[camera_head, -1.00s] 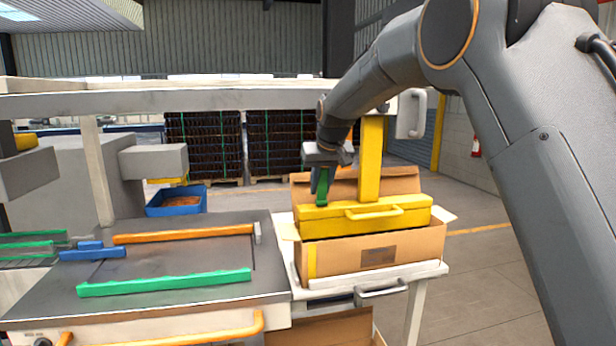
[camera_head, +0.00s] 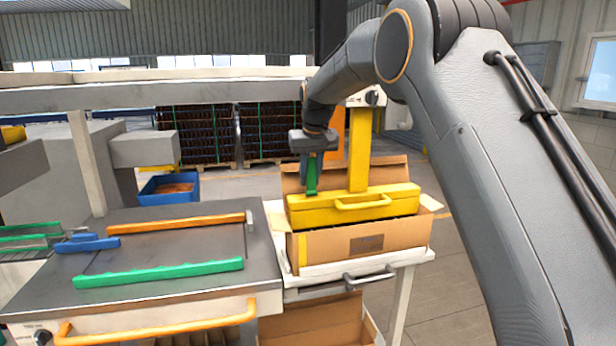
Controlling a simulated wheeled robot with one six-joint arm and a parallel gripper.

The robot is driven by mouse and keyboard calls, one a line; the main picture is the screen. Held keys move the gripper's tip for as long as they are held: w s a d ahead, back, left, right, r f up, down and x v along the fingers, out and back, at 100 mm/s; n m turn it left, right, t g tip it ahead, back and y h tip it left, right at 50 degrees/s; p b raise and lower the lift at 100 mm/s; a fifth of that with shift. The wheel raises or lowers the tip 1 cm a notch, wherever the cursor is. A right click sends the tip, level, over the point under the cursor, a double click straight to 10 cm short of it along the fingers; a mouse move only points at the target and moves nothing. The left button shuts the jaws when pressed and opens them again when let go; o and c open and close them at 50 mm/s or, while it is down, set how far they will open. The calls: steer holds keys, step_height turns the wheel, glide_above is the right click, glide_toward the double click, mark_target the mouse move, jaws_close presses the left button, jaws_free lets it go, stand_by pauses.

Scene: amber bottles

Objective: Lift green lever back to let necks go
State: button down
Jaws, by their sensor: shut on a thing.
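The green lever (camera_head: 312,178) stands upright on the left part of the yellow gripping head (camera_head: 352,203). My gripper (camera_head: 312,156) is at the lever's upper end and shut on it. The yellow head rests in the mouth of an open cardboard carton (camera_head: 365,246), with a yellow post (camera_head: 359,150) rising from it and a yellow handle on its front. The bottle necks are hidden inside the head and carton.
The carton stands on a white side table (camera_head: 412,256). To the left is a grey worktop (camera_head: 150,255) with orange and green rails and a blue clamp (camera_head: 87,243). A blue bin (camera_head: 169,188) and stacked bottle crates (camera_head: 195,135) stand behind. Another open carton (camera_head: 318,322) is below.

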mark_target(312, 158)
steer(key=c, duration=1.5)
jaws_free()
steer(key=shift+b+v, duration=1.65)
steer(key=shift+v, duration=2.25)
steer(key=s+d+f+m+g+b, duration=0.1)
steer(key=s+d+f+b, duration=0.2)
steer(key=s+d+f, duration=0.6)
steer(key=s+d+f+m+b, duration=0.1)
steer(key=s+d+f+b, duration=0.1)
steer(key=s+d+f, duration=0.7)
steer(key=shift+m+g+h, duration=0.6)
steer(key=shift+m, duration=0.2)
steer(key=s+d+f, duration=0.1)
steer(key=s+f, duration=0.4)
steer(key=s, duration=0.1)
steer(key=s+d+f+b, duration=0.1)
steer(key=s+d+f, duration=0.1)
steer(key=s+f, duration=0.3)
steer(key=s+d+f+b, duration=0.1)
steer(key=s+d+f, duration=0.1)
steer(key=s+f, duration=0.3)
steer(key=shift+s+d+f, duration=0.1)
steer(key=shift+s+f, duration=0.05)
steer(key=shift+s, duration=0.45)
steer(key=shift+s+d+f, duration=0.1)
steer(key=shift+s+f, duration=0.05)
steer(key=shift+s, duration=0.5)
